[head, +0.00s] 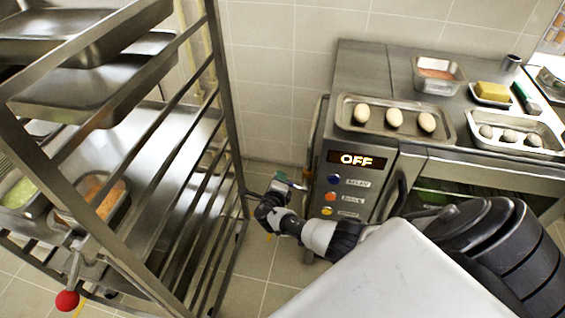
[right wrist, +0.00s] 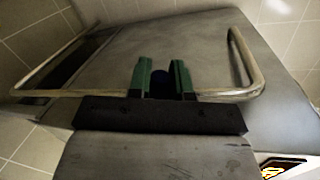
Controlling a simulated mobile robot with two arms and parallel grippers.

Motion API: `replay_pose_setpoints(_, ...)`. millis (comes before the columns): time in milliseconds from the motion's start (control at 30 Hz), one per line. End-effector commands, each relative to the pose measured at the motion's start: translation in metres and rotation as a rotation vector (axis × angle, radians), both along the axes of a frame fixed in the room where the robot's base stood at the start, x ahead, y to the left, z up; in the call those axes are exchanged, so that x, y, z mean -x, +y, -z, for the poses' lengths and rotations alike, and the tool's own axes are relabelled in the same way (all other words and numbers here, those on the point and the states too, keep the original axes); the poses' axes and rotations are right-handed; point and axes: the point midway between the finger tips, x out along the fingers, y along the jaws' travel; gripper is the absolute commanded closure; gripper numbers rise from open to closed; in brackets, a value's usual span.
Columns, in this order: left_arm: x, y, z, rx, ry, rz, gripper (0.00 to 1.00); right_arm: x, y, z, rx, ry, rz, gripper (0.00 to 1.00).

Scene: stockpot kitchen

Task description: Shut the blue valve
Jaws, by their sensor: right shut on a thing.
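My right gripper (head: 284,183) is at the left side of the grey appliance, low in the gap beside the steel rack. In the right wrist view its green fingers (right wrist: 163,82) are shut on a small dark blue part, which I take for the blue valve (right wrist: 161,84). Only a little of this part shows between the fingers; the rest is hidden, and how far it is turned cannot be told. The valve cannot be made out clearly in the head view. My left gripper is not in view.
A bent metal rail (right wrist: 240,62) runs close around the fingers. The appliance front has a lit "OFF" display (head: 356,160) and blue, orange and yellow buttons. The steel rack (head: 228,135) with trays stands at left. A tray of eggs (head: 352,128) sits on top of the appliance.

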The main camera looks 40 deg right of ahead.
Motion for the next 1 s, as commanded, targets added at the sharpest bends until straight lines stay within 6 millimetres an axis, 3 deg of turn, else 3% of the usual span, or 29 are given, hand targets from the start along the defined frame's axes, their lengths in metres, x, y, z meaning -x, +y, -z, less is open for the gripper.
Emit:
replay_pose_setpoints(400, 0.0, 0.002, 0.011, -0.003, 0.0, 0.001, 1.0, -0.004, 0.004, 0.025, 0.172, 0.202, 0.0, 1.0)
replay_pose_setpoints(1000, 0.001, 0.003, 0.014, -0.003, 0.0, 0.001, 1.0, -0.003, 0.003, 0.031, 0.218, 0.259, 0.0, 1.0)
